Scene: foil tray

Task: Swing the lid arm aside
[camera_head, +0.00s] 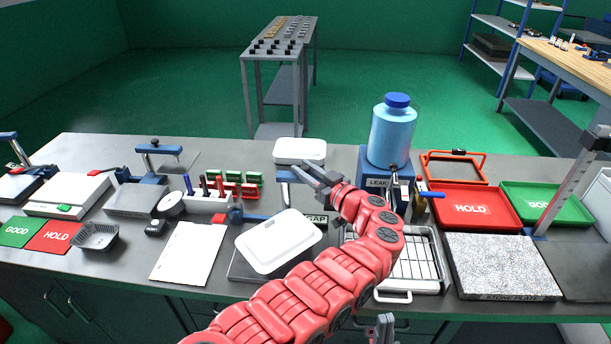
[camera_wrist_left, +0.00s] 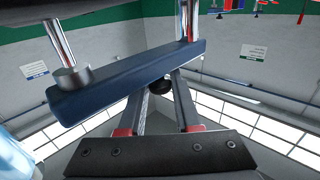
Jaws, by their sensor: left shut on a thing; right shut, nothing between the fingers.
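The lid arm is a dark blue bar with bright metal posts; it spans the left wrist view (camera_wrist_left: 125,80). In the head view its blue end (camera_head: 290,174) shows just left of my left gripper (camera_head: 320,178). That gripper is shut on the black knob (camera_wrist_left: 160,87) at the bar, between its fingers; the fingertips are partly hidden by the bar. A white rounded tray (camera_head: 280,240) sits on a dark plate in front of the arm. My right gripper (camera_head: 383,328) is low at the bottom edge, shut and empty, only partly in view.
A blue-capped bottle (camera_head: 393,130) on a blue box stands right of my left gripper. Another white tray (camera_head: 300,150) lies behind. A wire rack (camera_head: 412,260), red HOLD tray (camera_head: 472,208) and stone slab (camera_head: 502,266) are to the right. A pen rack (camera_head: 205,200) is left.

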